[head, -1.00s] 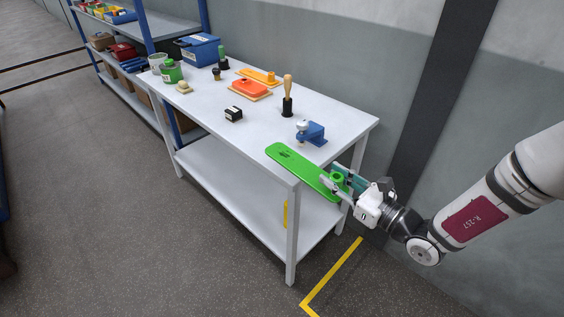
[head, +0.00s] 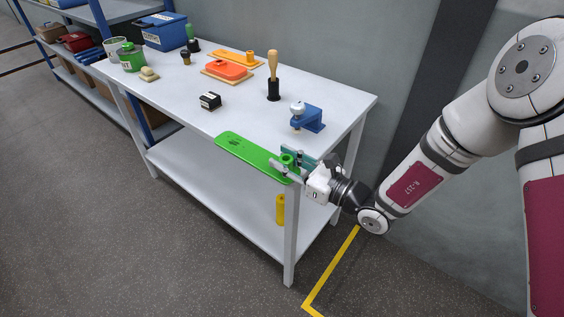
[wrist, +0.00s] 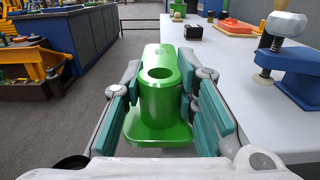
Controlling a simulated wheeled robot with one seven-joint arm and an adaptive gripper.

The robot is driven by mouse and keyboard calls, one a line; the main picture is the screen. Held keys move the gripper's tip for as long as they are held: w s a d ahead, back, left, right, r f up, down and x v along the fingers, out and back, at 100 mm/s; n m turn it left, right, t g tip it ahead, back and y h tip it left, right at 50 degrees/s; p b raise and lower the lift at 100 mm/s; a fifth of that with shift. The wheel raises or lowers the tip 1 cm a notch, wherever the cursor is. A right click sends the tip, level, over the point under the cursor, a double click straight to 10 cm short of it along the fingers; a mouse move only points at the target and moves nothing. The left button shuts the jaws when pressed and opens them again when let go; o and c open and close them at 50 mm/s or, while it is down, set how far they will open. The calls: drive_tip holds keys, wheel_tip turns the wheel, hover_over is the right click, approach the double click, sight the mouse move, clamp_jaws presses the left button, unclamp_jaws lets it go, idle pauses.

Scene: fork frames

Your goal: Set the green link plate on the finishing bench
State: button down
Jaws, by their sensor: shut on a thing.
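The green link plate (head: 245,152) is a long flat bar with a raised round boss at its near end. My gripper (head: 293,164) is shut on that boss, one pad on each side; the wrist view shows the boss (wrist: 159,90) between the teal pads. The plate is roughly level along the front edge of the finishing bench (head: 180,98), a white table. In the wrist view the plate lies left of the bench top. I cannot tell whether it touches the bench edge.
A blue clamp (head: 307,117) stands on the near bench corner. A wooden-handled tool (head: 273,76), a small black box (head: 210,101), an orange block (head: 227,70) and a green can (head: 131,57) stand farther along. The bench's front strip is mostly clear.

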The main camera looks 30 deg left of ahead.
drive_tip(key=shift+w+a+f, duration=0.15)
drive_tip(key=shift+f, duration=0.1)
drive_tip(key=shift+r, duration=0.1)
drive_tip(key=shift+w+d+f+b, duration=0.15)
drive_tip(key=shift+w+b, duration=0.35)
drive_tip(key=shift+w, duration=0.8)
drive_tip(key=shift+w+d+f+b, duration=0.15)
drive_tip(key=shift+w+b, duration=0.4)
drive_tip(key=shift+w, duration=0.7)
drive_tip(key=shift+w+d+f+b, duration=0.1)
drive_tip(key=shift+w+f+b, duration=0.3)
drive_tip(key=shift+w, duration=0.9)
drive_tip(key=shift+w+d+b, duration=0.15)
drive_tip(key=shift+w+b, duration=0.75)
drive_tip(key=shift+w, duration=0.9)
drive_tip(key=shift+w+d+b, duration=0.1)
drive_tip(key=shift+w+b, duration=0.75)
drive_tip(key=shift+w, duration=0.95)
drive_tip(key=shift+r, duration=0.1)
drive_tip(key=shift+f, duration=0.35)
drive_tip(key=c, duration=1.2)
unclamp_jaws()
